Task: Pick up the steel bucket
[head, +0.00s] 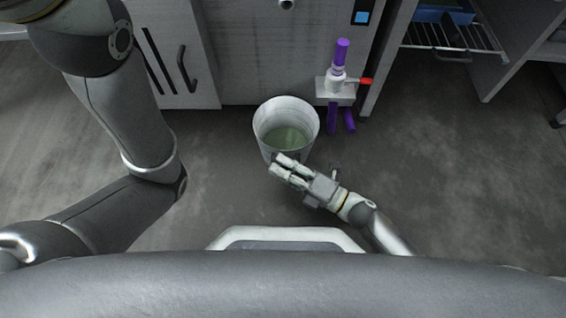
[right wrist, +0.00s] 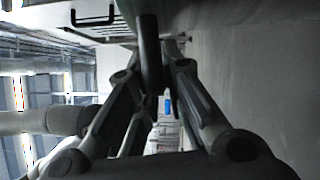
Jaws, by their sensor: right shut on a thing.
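The steel bucket (head: 286,112) stands upright on the floor in front of the grey cabinet, with greenish water or a green bottom showing inside. My right gripper (head: 281,164) is at the near side of the bucket, its fingers closed at the near wall. In the right wrist view a dark narrow piece (right wrist: 150,55) sits between the two fingers; I cannot tell whether it is the bucket's rim or handle. My left arm shows at the left of the head view, but its gripper does not show.
A purple pipe with a valve and red lever (head: 342,82) stands just right of the bucket, against the cabinet (head: 262,55). A wire shelf (head: 450,45) is at the upper right. The floor (head: 455,190) to the right is clear.

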